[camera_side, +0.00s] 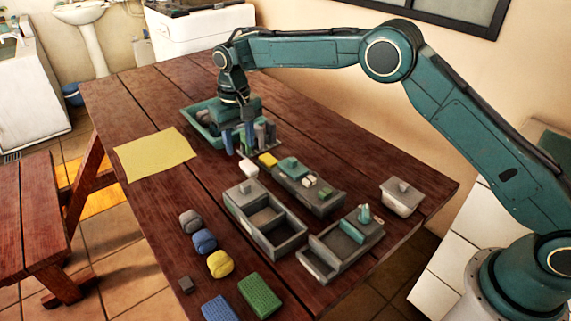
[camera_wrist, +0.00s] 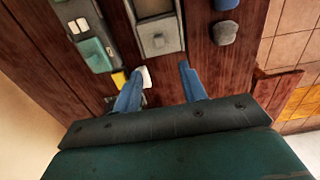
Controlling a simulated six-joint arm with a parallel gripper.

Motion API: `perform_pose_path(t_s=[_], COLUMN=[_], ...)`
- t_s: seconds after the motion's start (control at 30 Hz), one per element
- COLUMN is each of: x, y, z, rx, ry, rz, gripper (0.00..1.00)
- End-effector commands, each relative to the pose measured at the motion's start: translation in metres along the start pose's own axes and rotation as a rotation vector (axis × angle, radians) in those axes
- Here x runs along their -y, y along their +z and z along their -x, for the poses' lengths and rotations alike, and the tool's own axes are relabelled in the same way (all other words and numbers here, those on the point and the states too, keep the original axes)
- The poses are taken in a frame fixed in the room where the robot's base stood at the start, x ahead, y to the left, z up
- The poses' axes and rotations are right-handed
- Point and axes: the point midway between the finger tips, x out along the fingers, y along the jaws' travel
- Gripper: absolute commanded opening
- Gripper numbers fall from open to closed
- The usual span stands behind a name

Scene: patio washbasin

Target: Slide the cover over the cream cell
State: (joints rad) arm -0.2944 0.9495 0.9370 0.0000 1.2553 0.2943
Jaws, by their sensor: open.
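A long grey tray (camera_side: 325,207) stands near the middle of the table. A teal cover (camera_side: 292,168) with a raised grip lies on it, and small cream blocks (camera_side: 309,181) show uncovered beside it. In the wrist view the teal cover (camera_wrist: 95,54) and the cream blocks (camera_wrist: 77,25) are at the upper left. Green pieces sit at the tray's near end and a yellow piece (camera_side: 267,160) at its far end. My gripper (camera_side: 240,150) is open and empty, beyond the far end of the tray. In the wrist view its blue fingers (camera_wrist: 160,68) are apart, with the cover off to the left.
A two-cell grey box (camera_side: 290,240) with a grey knobbed cover and another box (camera_side: 315,262) with a teal knob stand close by. A white block (camera_side: 248,168) lies near my gripper. A teal bin (camera_side: 190,121) is behind. The yellow sheet (camera_side: 155,155) is bare.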

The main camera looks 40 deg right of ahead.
Motion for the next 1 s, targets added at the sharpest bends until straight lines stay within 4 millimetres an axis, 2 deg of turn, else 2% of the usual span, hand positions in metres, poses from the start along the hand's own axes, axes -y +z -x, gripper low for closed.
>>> perform_pose_path(t_s=[0.17,0.37,1.0], x=[0.0,-0.001,-0.001], y=[0.0,0.001,0.001], z=[-0.006,-0.026,-0.118], rx=[0.001,0.004,0.002], ry=[0.0,0.001,0.0], rz=[0.0,0.0,0.0], gripper=[0.42,0.42,0.42])
